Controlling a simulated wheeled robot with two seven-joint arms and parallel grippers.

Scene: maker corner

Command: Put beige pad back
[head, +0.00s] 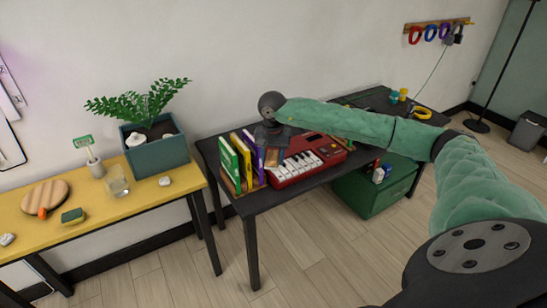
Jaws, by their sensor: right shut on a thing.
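My right gripper (271,160) reaches across the dark table from the right and points down beside the row of books, behind the left end of the red keyboard. It is shut on a small tan-brown thing (271,156), mostly hidden by the fingers; it may be the beige pad, but I cannot tell for sure. The books, with green (228,164), yellow (241,157) and purple (260,164) spines, stand upright in a wooden holder (231,186) just left of the gripper. My left gripper is not in view.
The red keyboard (306,160) lies right of the books on the dark table (262,198). A yellow table (125,208) at left holds a plant in a teal planter (158,153), a glass (117,182) and a wooden board (45,196).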

